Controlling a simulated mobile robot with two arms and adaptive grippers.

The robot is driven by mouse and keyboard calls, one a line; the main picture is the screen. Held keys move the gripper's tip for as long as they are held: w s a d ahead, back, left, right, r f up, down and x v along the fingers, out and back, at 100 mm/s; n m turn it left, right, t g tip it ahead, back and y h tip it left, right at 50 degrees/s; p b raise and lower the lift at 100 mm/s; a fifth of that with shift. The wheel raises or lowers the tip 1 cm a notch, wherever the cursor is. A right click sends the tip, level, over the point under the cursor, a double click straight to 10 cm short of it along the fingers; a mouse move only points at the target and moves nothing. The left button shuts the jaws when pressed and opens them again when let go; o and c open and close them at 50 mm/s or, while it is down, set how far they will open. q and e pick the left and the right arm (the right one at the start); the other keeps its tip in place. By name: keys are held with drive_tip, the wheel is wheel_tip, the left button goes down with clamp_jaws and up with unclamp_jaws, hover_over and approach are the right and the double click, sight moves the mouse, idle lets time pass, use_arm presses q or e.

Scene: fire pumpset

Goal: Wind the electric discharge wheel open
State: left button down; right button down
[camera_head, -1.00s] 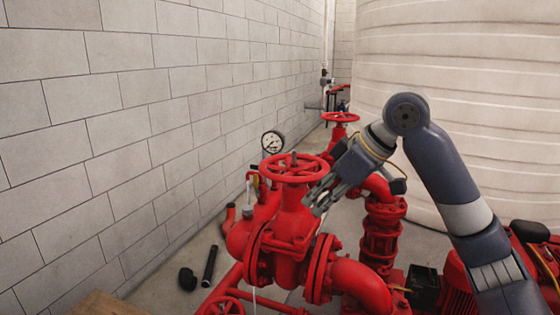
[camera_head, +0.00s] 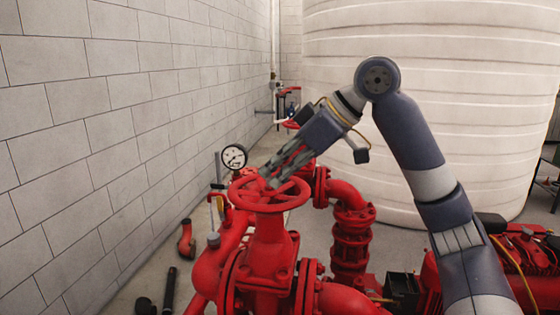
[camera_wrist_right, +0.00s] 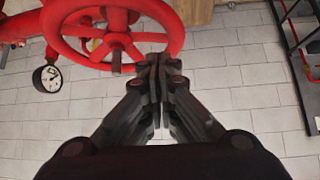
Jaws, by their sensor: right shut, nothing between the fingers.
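The red discharge handwheel (camera_head: 270,207) sits on top of a red valve (camera_head: 267,252) in the middle of the head view. Its spoked rim also shows at the top of the right wrist view (camera_wrist_right: 119,40). My right gripper (camera_head: 266,178) comes in from the right, and its fingers reach over the far side of the wheel. In the right wrist view my right gripper (camera_wrist_right: 157,62) is shut and empty, close beside the rim. I cannot tell whether the tips touch the wheel. They hide part of the far rim. My left gripper is not in view.
A pressure gauge (camera_head: 234,157) stands just left of the wheel. Red pipework (camera_head: 352,235) runs below and to the right. A block wall (camera_head: 120,120) bounds the left, and a large white tank (camera_head: 440,100) the back right. Another red handwheel (camera_head: 291,124) lies farther back.

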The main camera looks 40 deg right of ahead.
sight(269, 192)
drive_tip(key=x, duration=0.4)
drive_tip(key=w+x, duration=0.1)
drive_tip(key=x, duration=0.1)
drive_tip(key=shift+w+d+r+p, duration=0.1)
drive_tip(key=shift+w+d+p, duration=0.1)
drive_tip(key=shift+p, duration=0.1)
drive_tip(key=shift+s, duration=0.2)
